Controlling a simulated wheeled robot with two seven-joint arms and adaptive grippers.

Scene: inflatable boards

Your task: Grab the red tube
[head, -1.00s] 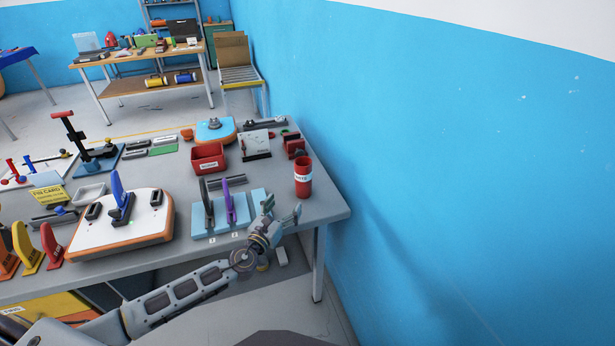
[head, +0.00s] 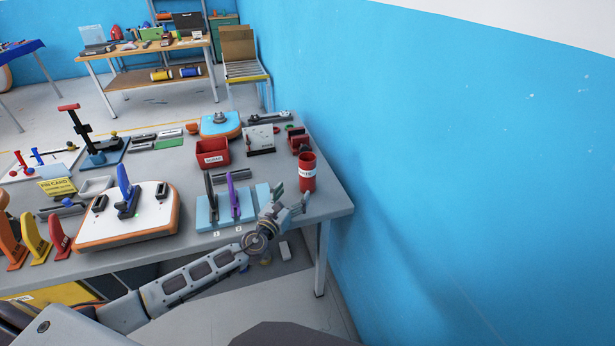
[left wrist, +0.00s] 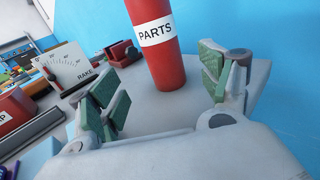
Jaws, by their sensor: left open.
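The red tube (head: 307,178) stands upright near the right end of the grey table in the head view. It has a white label, which reads PARTS in the left wrist view, where the tube (left wrist: 165,62) stands ahead, between the two fingers in the picture. My left gripper (head: 291,200) is open and empty, just in front of the tube and low over the table edge. Its green-padded fingers (left wrist: 165,92) are spread wide and appear apart from the tube. My right gripper is not in view.
A blue fin stand (head: 206,218) with upright fins is left of my gripper. A red bin (head: 212,153), a white gauge plate (head: 260,139) and a small red object (head: 299,141) stand behind. The blue wall (head: 450,180) is close on the right.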

